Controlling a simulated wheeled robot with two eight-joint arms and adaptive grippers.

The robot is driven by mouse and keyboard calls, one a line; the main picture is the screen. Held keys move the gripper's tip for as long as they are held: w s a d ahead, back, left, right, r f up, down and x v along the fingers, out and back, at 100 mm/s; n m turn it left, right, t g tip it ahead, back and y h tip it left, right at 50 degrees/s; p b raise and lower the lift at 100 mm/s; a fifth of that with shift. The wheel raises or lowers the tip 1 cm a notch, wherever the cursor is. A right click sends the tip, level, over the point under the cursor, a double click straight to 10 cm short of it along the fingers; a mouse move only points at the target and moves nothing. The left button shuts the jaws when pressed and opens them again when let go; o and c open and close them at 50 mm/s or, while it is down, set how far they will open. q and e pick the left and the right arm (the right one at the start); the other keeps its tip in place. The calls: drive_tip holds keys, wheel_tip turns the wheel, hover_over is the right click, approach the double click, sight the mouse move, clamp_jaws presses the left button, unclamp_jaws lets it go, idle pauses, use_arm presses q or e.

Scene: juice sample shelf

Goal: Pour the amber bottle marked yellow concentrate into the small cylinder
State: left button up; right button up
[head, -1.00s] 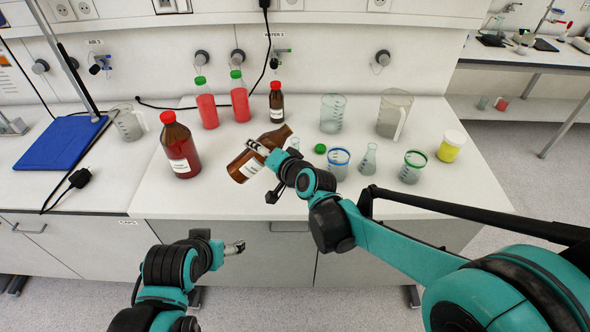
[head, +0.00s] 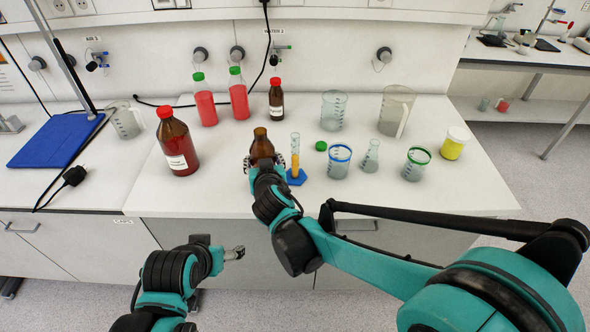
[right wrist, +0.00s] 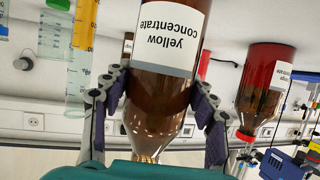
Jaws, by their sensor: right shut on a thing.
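The amber bottle (head: 262,146) stands about upright with its mouth uncapped. Its label in the right wrist view (right wrist: 168,35) reads "yellow concentrate", upside down there. My right gripper (head: 264,163) is shut around the bottle's sides, one finger each side, and it also shows in the right wrist view (right wrist: 160,100). The gripper hides the bottle's lower part in the head view, so I cannot tell whether it touches the bench. The small cylinder (head: 295,150) stands just right of the bottle on a blue foot, with orange-yellow liquid inside. My left gripper (head: 235,253) is empty before the bench front.
A large red-capped amber bottle (head: 177,145) stands left. A blue-rimmed beaker (head: 339,162), a flask (head: 370,156) and a green-rimmed beaker (head: 415,165) stand right. A green cap (head: 321,146) lies behind them. The bench's front right (head: 440,200) is clear.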

drive_tip(key=shift+s+a+r+p, duration=0.25)
drive_tip(key=shift+a+r+p, duration=0.15)
drive_tip(key=shift+a+r, duration=0.15)
drive_tip(key=shift+s+a+r+p, duration=0.25)
drive_tip(key=shift+a+r+p, duration=0.25)
drive_tip(key=shift+a, duration=0.15)
drive_tip(key=shift+s+a+r+p, duration=0.25)
drive_tip(key=shift+a+r+p, duration=0.1)
drive_tip(key=shift+a+r, duration=0.2)
idle(1.2)
